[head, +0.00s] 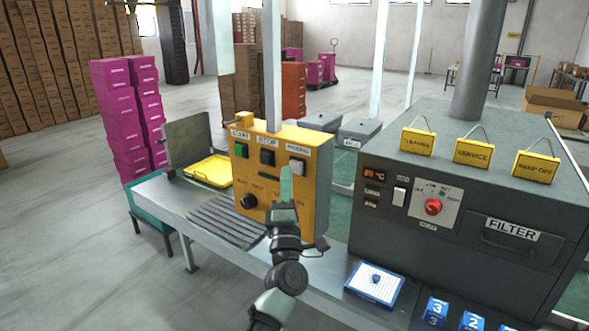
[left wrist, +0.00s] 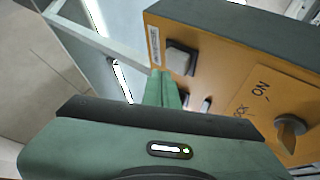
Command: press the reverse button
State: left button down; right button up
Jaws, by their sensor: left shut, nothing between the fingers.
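My right gripper is not in view.
The black stop button (head: 267,157) and green start button (head: 241,150) sit left of reverse. A black knob (head: 248,202) is lower on the face. A grey machine (head: 470,210) stands right, and a yellow tray (head: 210,172) lies left on the bench.

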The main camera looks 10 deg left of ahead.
pick_arm(q)
jog(key=shift+w, duration=0.1)
dwell(0.5)
jog(key=shift+w+d+b, duration=0.15)
jog(key=shift+w+b, duration=0.15)
